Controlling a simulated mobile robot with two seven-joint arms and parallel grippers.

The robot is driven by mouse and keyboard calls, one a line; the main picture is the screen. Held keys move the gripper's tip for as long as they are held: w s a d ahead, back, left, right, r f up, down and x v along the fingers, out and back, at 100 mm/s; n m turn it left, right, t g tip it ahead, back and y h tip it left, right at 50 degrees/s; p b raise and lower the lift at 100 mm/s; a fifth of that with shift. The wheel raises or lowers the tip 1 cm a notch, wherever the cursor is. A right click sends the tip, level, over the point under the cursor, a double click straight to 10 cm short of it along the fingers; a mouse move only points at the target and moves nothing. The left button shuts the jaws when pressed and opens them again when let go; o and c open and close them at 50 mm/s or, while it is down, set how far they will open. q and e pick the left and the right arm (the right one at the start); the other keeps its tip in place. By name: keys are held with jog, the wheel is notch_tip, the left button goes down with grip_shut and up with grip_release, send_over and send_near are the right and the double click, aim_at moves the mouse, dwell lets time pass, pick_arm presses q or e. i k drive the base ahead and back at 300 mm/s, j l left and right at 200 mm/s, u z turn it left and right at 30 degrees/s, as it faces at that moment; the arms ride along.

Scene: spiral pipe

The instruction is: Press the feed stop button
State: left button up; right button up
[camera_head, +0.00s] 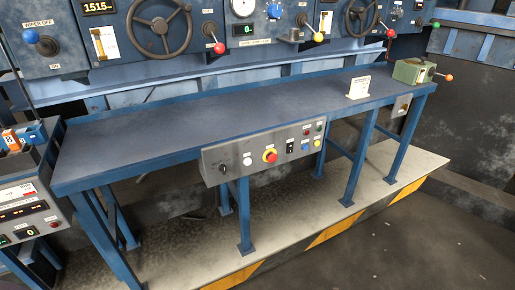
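A grey control box (238,158) hangs on the front edge of the blue table. The labels are too small to read, so I cannot tell which is the feed stop button. Neither of my grippers is in view.
The blue table (170,135) is mostly bare, with a small white sign (358,88) and a green device (412,71) at its right end. A machine panel with handwheels (160,28) stands behind. Another control box (28,222) is at the left. Floor in front is clear.

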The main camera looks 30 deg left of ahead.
aim_at(271, 158)
jog(key=i+l+u, duration=0.2)
jog(key=u, duration=0.2)
jog(key=i+l+u, duration=0.85)
jog(key=l+u, duration=0.3)
